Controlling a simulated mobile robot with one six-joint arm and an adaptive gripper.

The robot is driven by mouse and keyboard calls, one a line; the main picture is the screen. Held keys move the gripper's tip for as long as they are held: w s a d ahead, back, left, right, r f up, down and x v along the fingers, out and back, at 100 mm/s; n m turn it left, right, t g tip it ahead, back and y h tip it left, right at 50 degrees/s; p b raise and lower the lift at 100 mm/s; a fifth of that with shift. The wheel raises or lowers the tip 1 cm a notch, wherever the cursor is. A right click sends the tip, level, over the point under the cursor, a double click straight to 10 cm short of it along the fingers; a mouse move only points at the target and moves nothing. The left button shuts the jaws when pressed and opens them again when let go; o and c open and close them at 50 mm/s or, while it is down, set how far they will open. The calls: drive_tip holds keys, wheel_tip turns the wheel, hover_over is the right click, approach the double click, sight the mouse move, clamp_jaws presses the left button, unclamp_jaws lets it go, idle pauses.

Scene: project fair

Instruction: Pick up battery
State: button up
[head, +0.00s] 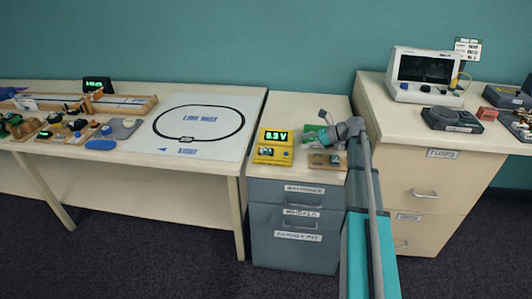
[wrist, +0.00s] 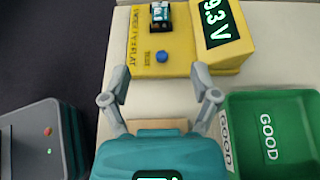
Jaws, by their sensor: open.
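The battery (wrist: 160,14), small and dark with a light blue part, lies on the yellow tester (wrist: 180,45) at the top of the wrist view. The tester's green display reads 9.3 V, and a blue button sits in front of the battery. In the head view the tester (head: 272,158) stands on the grey drawer cabinet, with the battery (head: 266,151) small on its front. My gripper (wrist: 162,95) is open and empty, apart from the battery, with its fingers below the tester in the wrist view. It also shows in the head view (head: 325,128), right of the tester.
A green tray marked GOOD (wrist: 270,140) lies right of my gripper. A wooden piece (head: 325,160) lies at the cabinet top's front right. The line-track table (head: 198,128) stands left, and a beige cabinet (head: 430,190) with instruments stands right.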

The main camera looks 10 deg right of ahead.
drive_tip(key=b, duration=0.3)
approach(270, 150)
drive_tip(key=x, duration=0.4)
drive_tip(key=shift+d, duration=0.1)
drive_tip(key=shift+w+a, duration=0.15)
drive_tip(key=shift+a, duration=0.2)
drive_tip(key=shift+b+x, duration=1.1)
drive_tip(key=shift+x, duration=1.55)
drive_tip(key=shift+d, duration=0.1)
clamp_jaws()
drive_tip(key=shift+r, duration=0.15)
